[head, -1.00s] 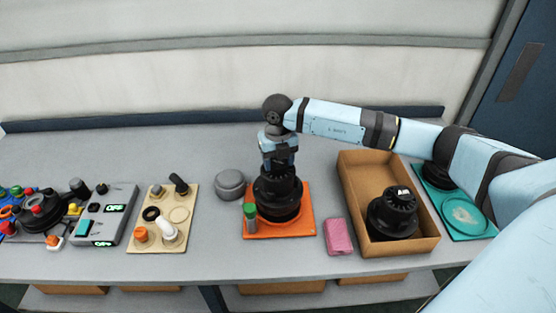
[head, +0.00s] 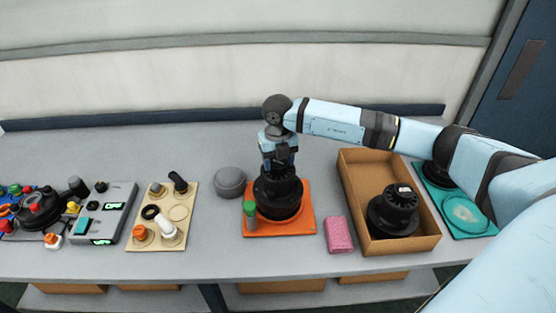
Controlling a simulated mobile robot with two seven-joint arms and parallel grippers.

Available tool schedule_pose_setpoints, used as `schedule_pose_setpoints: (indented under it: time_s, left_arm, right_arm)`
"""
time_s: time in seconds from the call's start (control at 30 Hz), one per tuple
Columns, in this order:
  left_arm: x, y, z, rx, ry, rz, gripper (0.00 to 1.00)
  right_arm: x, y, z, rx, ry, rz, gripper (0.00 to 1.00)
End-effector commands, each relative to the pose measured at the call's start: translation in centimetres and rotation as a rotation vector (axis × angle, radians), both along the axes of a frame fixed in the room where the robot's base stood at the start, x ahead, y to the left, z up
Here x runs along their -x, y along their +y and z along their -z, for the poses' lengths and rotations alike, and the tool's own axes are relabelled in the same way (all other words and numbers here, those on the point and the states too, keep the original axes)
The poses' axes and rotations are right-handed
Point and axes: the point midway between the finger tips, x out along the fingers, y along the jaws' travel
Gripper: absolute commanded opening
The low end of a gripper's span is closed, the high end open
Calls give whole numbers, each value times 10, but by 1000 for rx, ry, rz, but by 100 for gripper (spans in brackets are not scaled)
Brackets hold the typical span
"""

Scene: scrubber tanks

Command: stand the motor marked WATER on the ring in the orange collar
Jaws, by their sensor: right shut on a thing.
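A black motor (head: 278,197) stands upright at the orange collar (head: 298,228), a flat orange plate near the table's middle. My right gripper (head: 278,163) points down and is shut on the top of this motor. No marking shows on it from here, and the motor hides the ring under it, so I cannot tell whether it is fully seated. A second black motor (head: 393,212) with a small white label on top stands in the cardboard box to the right; its label is too small to read. My left gripper is not in view.
A green-capped bottle (head: 250,215) stands on the orange plate's left edge. A grey round lid (head: 230,182), a pink sponge (head: 339,234), the cardboard box (head: 431,238) and a teal plate (head: 478,228) are nearby. A beige parts board (head: 180,205) and grey control box (head: 117,210) stand left.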

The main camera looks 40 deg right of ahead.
Motion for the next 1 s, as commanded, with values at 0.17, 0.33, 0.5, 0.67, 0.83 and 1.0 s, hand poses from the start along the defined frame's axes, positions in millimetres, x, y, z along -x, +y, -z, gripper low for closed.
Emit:
schedule_pose_setpoints:
  time_s: [0.17, 0.33, 0.5, 0.67, 0.83, 1.0]
  left_arm:
    - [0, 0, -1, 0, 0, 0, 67]
    - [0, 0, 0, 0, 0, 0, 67]
    - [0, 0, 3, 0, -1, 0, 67]
    - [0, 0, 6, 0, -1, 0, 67]
    - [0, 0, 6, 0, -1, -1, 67]
    - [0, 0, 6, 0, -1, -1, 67]
  right_arm:
    - [-1, 0, -3, -1, -4, 0, 0]
    - [-1, 0, -2, -1, -3, 0, 0]
    - [-1, 0, 1, -1, -3, 0, 0]
    - [-1, 0, 5, -1, -3, 0, 0]
    - [-1, 0, 6, -1, -4, 0, 0]
    - [-1, 0, 5, -1, -4, 0, 0]
